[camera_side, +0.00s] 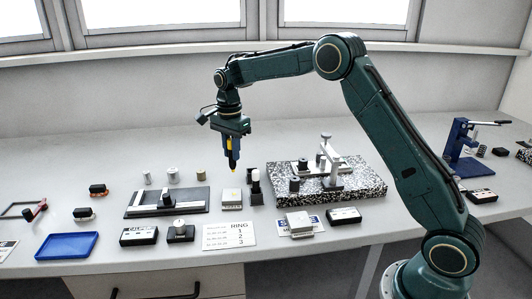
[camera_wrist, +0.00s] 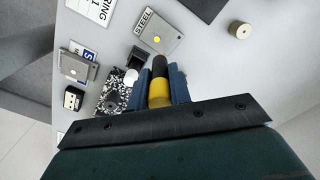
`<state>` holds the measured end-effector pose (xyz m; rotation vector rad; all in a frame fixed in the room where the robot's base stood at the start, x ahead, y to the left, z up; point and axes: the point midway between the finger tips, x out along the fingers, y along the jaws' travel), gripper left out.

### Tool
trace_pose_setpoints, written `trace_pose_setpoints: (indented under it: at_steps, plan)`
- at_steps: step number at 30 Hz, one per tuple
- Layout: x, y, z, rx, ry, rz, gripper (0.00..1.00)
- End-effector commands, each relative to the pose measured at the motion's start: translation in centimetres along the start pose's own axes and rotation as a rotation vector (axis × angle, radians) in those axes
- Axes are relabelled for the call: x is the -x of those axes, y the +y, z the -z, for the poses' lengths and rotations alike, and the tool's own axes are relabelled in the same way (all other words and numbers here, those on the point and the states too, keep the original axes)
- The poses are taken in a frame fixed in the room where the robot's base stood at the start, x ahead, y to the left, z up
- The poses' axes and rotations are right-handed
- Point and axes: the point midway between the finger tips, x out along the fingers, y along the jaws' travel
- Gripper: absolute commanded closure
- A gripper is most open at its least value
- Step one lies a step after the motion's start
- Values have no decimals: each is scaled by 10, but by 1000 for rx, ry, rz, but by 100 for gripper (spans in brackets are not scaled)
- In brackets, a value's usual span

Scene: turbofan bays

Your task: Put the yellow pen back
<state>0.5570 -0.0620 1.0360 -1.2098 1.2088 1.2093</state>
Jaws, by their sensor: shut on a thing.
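My gripper (camera_side: 232,146) is shut on the yellow pen (camera_side: 231,157), which hangs upright, tip down, above the bench. In the wrist view the pen (camera_wrist: 160,92) shows yellow and black between the blue fingers of my gripper (camera_wrist: 162,88). Below it lies a small grey block marked STEEL (camera_side: 232,201) with a yellow dot on top; the block (camera_wrist: 150,32) also shows in the wrist view. A small black stand (camera_side: 256,196) with a pale upper part is right of the block. I cannot tell whether it is the pen's holder. The pen appears clear of both.
A speckled slab (camera_side: 365,184) with a clamp-like fixture is at the right. A black tray-like base (camera_side: 143,208) and several metal cylinders (camera_side: 173,176) are at the left. A RING card (camera_side: 229,236) lies in front. A blue tray (camera_side: 67,246) is far left.

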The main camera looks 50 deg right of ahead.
Motion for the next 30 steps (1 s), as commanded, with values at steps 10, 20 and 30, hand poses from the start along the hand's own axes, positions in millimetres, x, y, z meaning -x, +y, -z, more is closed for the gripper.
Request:
trace_pose_setpoints:
  at_steps: [10, 20, 30]
  plan:
    - [35, -18, 38, -3, 0, 4, 100]
    - [77, -24, 82, -2, 1, 3, 100]
    - [103, -21, 109, -2, 1, 1, 100]
